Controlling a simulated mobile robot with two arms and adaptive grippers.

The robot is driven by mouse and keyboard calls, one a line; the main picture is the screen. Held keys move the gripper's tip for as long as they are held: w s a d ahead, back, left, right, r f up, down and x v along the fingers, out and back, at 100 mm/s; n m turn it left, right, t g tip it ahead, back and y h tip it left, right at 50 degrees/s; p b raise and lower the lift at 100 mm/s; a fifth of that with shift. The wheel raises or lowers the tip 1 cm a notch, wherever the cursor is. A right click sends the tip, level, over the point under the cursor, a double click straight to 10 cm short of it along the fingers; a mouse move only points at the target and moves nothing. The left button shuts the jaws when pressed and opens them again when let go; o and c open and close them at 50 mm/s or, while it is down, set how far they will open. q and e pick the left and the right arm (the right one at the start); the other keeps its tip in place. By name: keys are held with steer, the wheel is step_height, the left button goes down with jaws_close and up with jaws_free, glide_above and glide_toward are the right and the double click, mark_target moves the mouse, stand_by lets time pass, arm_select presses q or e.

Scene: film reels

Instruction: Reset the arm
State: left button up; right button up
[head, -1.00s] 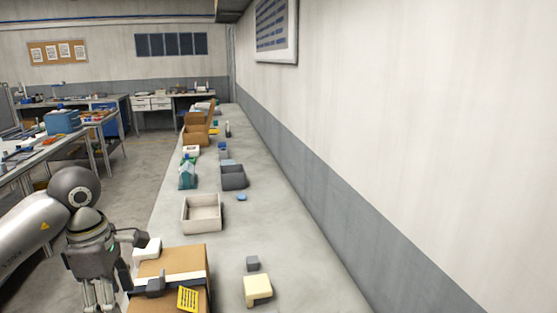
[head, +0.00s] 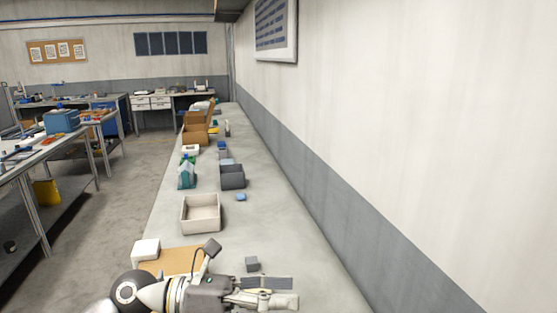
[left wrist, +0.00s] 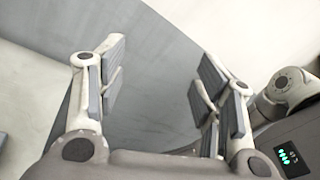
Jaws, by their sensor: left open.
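My left gripper (head: 277,292) is low in the head view, over the near part of the counter, with its fingers pointing right. In the left wrist view the left gripper (left wrist: 160,65) is open, with its fingers wide apart and nothing between them. Grey and pale wall surfaces show behind the fingers. The cream block seen earlier is largely or fully hidden. My right gripper is not in view.
A small grey block (head: 252,264) lies just beyond the gripper. A white block (head: 146,249) is beside the box. A pale open tray (head: 201,229), a dark grey bin (head: 232,185) and a bottle (head: 186,176) stand farther along the counter (head: 275,215). The wall (head: 400,225) bounds the right.

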arm_select(q)
steer(key=w+a+r+n+t, duration=0.3)
steer(key=n+t, duration=0.5)
steer(key=n, duration=0.2)
steer(key=w+a+r+n+t, duration=0.2)
steer(key=w+a+n+t, duration=0.1)
steer(key=n+t, duration=0.6)
steer(key=w+a+f+n+t+y, duration=0.2)
steer(key=a+f+n+y, duration=0.6)
steer(key=n+y, duration=0.5)
steer(key=s+a+f+n+g+y, duration=0.2)
steer(key=a+f+n, duration=0.15)
steer(key=f, duration=0.35)
steer(key=s+a+f+n+g+y, duration=0.2)
steer(key=f+n+g, duration=0.1)
steer(key=f+n, duration=0.25)
steer(key=s+a+f+n+g, duration=0.1)
steer(key=s+f+n+g, duration=0.3)
steer(key=s+f, duration=0.55)
steer(key=s+f+n+g, duration=0.1)
steer(key=s+f+g, duration=0.6)
steer(key=s, duration=0.5)
step_height(320, 180, down, 28)
steer(key=s+g, duration=0.1)
steer(key=s, duration=0.2)
steer(key=s+a+f+g, duration=0.1)
steer(key=s+a+f, duration=0.2)
steer(key=s+f, duration=1.1)
steer(key=shift+s+f+g, duration=0.3)
steer(key=shift+s, duration=0.65)
